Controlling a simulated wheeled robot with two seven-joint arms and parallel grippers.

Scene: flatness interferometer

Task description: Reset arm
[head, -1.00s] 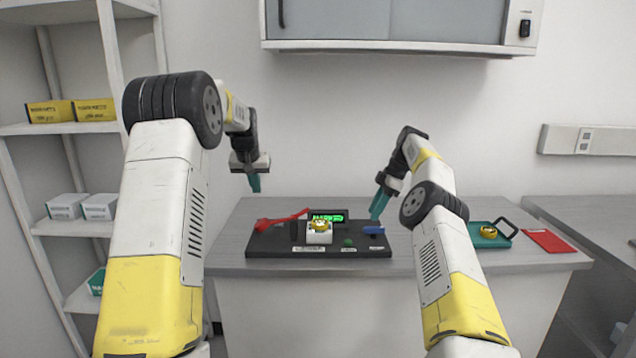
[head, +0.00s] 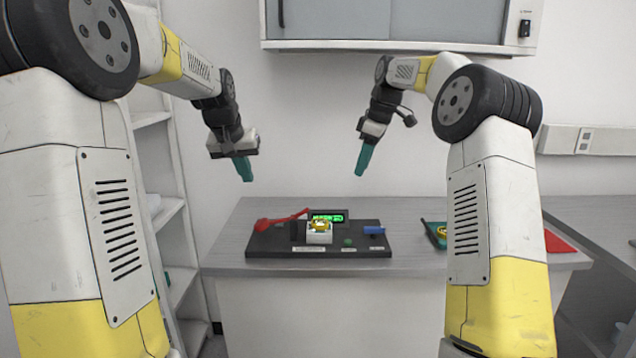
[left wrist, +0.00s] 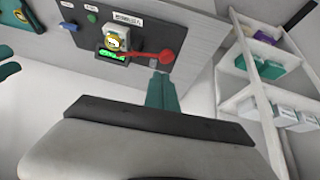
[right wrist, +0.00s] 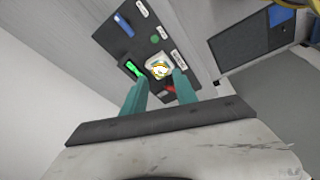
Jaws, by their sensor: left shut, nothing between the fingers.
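My left gripper (head: 244,170) hangs in the air above and left of the black interferometer base (head: 350,252). It is shut and empty; its teal fingers are together in the left wrist view (left wrist: 161,92). My right gripper (head: 363,160) hangs above and right of the base. Its fingers stand apart with nothing between them in the right wrist view (right wrist: 160,92). The base carries a red lever (head: 282,219), a lit green display (head: 328,217), a white block with a gold round part (head: 319,226), a green button (head: 348,243) and a blue piece (head: 374,230).
The base stands on a grey bench (head: 225,245). A teal tray (head: 430,230) and a red mat (head: 557,243) are partly hidden by my right arm. A wall cabinet (head: 390,20) hangs above. Shelves (head: 155,120) stand left, partly behind my left arm. Air between the grippers is clear.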

